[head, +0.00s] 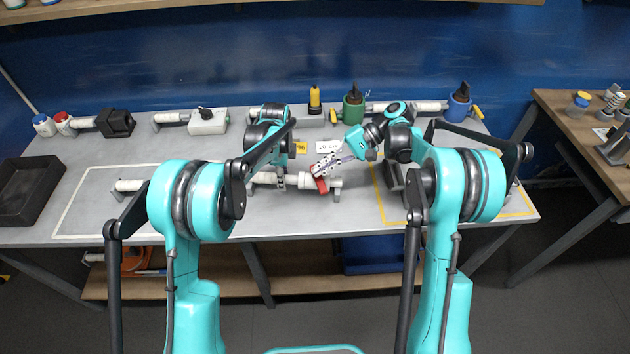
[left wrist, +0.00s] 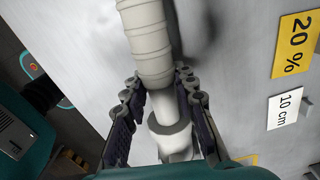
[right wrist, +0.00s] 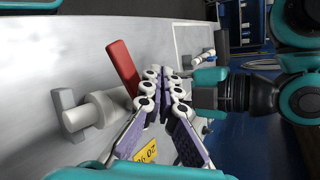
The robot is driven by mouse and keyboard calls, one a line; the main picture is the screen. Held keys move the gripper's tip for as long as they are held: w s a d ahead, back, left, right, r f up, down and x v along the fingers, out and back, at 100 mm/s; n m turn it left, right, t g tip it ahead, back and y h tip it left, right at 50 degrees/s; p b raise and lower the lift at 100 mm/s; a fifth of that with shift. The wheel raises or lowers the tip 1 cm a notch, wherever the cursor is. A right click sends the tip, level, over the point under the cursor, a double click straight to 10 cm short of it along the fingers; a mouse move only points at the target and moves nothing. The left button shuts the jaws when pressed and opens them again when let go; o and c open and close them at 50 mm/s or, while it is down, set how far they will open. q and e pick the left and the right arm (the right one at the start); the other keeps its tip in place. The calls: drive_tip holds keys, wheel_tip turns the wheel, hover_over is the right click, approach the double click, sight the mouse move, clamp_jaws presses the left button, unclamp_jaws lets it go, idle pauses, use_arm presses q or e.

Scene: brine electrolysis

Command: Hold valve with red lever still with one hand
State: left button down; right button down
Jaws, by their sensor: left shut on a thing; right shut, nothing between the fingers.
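The valve is a white fitting on a horizontal white pipe, with a red lever (head: 321,185) at its right end in the head view. My left gripper (head: 281,183) is shut around the white pipe assembly just left of the lever. In the left wrist view its fingers (left wrist: 160,95) flank the narrow white section (left wrist: 162,106) between a ribbed part and a wider collar. My right gripper (head: 322,166) is shut and empty beside the lever. In the right wrist view its closed fingertips (right wrist: 163,75) are close to the red lever (right wrist: 122,67); contact is unclear. The white valve body (right wrist: 96,112) is partly hidden.
A yellow label (left wrist: 297,44) and a white label (left wrist: 287,106) lie on the grey table (head: 100,215). A black tray (head: 28,192) sits at the left.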

drive_tip(key=s+a+r+n+t+h, duration=0.1)
drive_tip(key=s+r+n+h, duration=0.2)
drive_tip(key=n, duration=0.9)
drive_tip(key=a+r+n+t+h, duration=0.15)
drive_tip(key=r+n+h, duration=0.3)
drive_tip(key=n, duration=0.75)
wheel_tip(320, 180, down, 10)
drive_tip(key=shift+d, duration=0.3)
